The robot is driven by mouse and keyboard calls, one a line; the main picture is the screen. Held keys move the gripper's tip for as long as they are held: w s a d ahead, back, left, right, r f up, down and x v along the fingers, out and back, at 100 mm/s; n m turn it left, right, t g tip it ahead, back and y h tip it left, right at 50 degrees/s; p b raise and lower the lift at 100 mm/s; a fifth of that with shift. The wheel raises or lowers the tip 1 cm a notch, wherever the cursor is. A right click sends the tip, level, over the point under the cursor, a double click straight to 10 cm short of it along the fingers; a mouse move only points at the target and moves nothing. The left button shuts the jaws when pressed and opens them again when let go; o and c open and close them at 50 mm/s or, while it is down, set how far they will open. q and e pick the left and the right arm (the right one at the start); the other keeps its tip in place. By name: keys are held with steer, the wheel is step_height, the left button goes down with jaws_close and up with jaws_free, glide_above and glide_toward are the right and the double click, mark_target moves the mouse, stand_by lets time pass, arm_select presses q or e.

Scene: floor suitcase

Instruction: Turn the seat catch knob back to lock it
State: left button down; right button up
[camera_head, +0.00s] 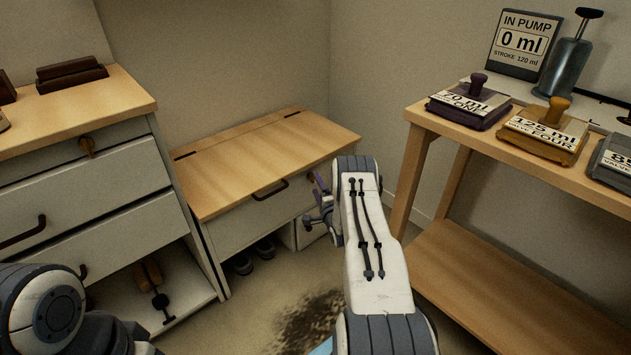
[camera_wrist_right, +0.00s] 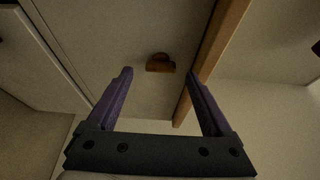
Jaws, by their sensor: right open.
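The bench (camera_head: 225,244) stands in the corner with its wooden seat lid (camera_head: 260,160) down. In the right wrist view, a small orange-brown knob (camera_wrist_right: 160,64) sits on a pale panel beside a wooden edge; I take it to be the seat catch knob. In the head view it is hidden. My right gripper (camera_head: 316,196) is by the bench's right front end. Its purple fingers show in the wrist view (camera_wrist_right: 160,74), open and empty, with the knob framed between and just beyond the tips. No contact shows. My left arm shows at bottom left, its gripper out of view.
A wooden table (camera_head: 424,119) on the right carries labelled blocks and a pump. Dark shoes (camera_head: 243,264) sit under the bench. A dark stain (camera_head: 310,318) marks the floor.

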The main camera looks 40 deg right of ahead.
steer(key=p+v, duration=0.2)
steer(key=v, duration=0.6)
steer(key=shift+r, duration=0.1)
